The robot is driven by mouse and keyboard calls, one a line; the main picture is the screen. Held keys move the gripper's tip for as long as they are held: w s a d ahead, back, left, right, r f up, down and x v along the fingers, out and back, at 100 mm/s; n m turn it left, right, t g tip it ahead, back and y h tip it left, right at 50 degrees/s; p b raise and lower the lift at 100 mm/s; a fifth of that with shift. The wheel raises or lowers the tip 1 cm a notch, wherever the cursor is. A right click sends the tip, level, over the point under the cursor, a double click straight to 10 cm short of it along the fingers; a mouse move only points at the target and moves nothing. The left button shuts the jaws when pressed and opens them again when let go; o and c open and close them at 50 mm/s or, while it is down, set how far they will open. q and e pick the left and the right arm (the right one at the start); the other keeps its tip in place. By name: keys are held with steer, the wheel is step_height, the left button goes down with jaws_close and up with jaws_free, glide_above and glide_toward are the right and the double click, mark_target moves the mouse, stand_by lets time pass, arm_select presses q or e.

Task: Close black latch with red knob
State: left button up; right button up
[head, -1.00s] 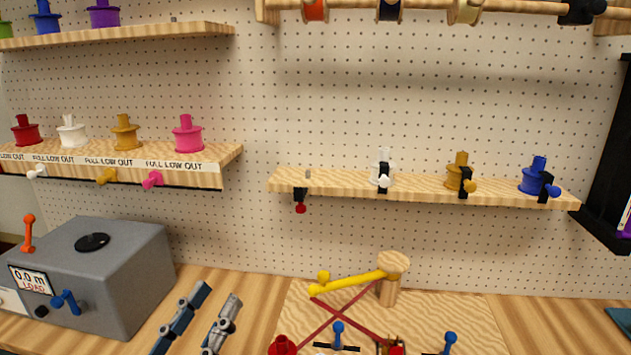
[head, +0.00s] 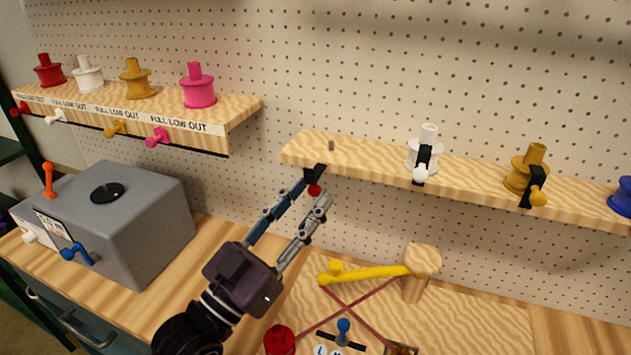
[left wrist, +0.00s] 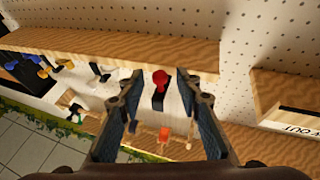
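The black latch (head: 317,172) hangs down from the front edge of the right shelf, near its left end, with its red knob (head: 315,190) at the lower end. A short bare peg (head: 331,146) stands on the shelf above it. My left gripper (head: 313,192) is open, with its fingertips close to the knob. In the left wrist view, the red knob (left wrist: 160,80) and black latch (left wrist: 158,99) show between the two spread fingers (left wrist: 160,76). I cannot tell whether a finger touches the knob. My right gripper is not in view.
The right shelf (head: 380,170) also carries white (head: 428,140), gold (head: 518,182) and blue (head: 621,200) spools; upright black latches front the white and gold ones. A left shelf (head: 240,117) holds several spools. A grey box (head: 150,225) and a yellow arm (head: 370,273) stand below.

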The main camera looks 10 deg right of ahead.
arm_select(q)
steer(key=shift+x, duration=1.15)
jaws_close()
